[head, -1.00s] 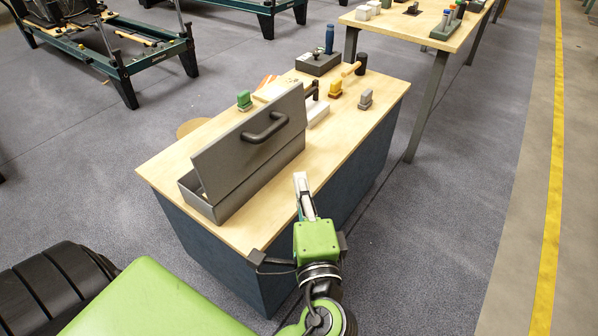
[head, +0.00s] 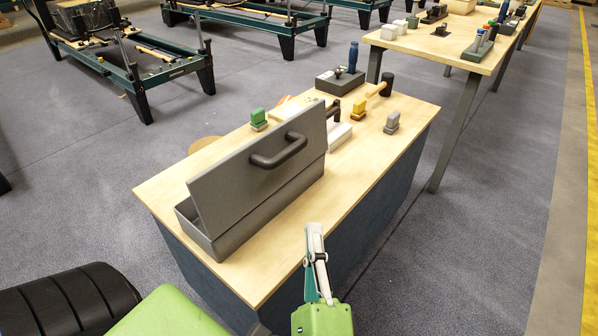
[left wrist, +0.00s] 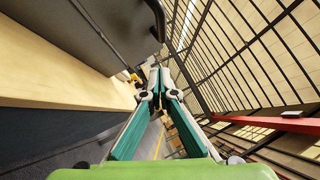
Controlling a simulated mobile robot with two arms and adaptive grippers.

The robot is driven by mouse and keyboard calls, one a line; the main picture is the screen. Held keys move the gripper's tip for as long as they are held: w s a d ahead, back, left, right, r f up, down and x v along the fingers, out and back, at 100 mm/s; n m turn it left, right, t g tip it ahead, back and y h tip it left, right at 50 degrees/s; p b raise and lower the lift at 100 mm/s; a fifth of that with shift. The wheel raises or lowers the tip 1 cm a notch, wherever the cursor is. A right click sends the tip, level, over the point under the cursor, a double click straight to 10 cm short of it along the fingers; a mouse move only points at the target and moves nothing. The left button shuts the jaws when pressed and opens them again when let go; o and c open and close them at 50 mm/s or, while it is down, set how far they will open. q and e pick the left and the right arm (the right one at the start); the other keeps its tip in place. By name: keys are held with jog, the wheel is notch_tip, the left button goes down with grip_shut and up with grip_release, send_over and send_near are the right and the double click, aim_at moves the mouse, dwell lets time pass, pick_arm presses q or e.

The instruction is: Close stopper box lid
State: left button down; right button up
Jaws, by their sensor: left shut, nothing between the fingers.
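The stopper box (head: 268,212) is a long grey box on the wooden table. Its lid (head: 225,178) stands raised and tilted, with a dark bar handle (head: 279,151) on the side facing me. My left gripper (head: 315,235) is shut and empty, just off the table's near edge, to the right of and below the box, apart from it. In the left wrist view its fingers (left wrist: 158,82) come together, and the lid (left wrist: 85,28) with its dark handle (left wrist: 156,20) shows at the upper left. My right gripper is not in view.
The table (head: 345,187) also holds a green block (head: 258,119), a yellow block (head: 358,110), a grey block (head: 392,123), a mallet (head: 386,85) and a dark box (head: 340,81) behind the stopper box. Another table (head: 440,45) stands beyond.

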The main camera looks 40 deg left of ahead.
pick_arm(q)
jog(key=s+a+r+p+x, duration=0.1)
jog(key=x, duration=1.1)
jog(key=shift+a+m, duration=0.3)
jog(key=shift+a, duration=0.15)
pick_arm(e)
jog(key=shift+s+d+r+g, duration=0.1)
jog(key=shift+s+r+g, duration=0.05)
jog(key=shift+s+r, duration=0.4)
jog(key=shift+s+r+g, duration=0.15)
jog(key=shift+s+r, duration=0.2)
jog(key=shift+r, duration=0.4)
pick_arm(q)
jog(key=shift+r+p, duration=0.1)
jog(key=shift+p, duration=0.2)
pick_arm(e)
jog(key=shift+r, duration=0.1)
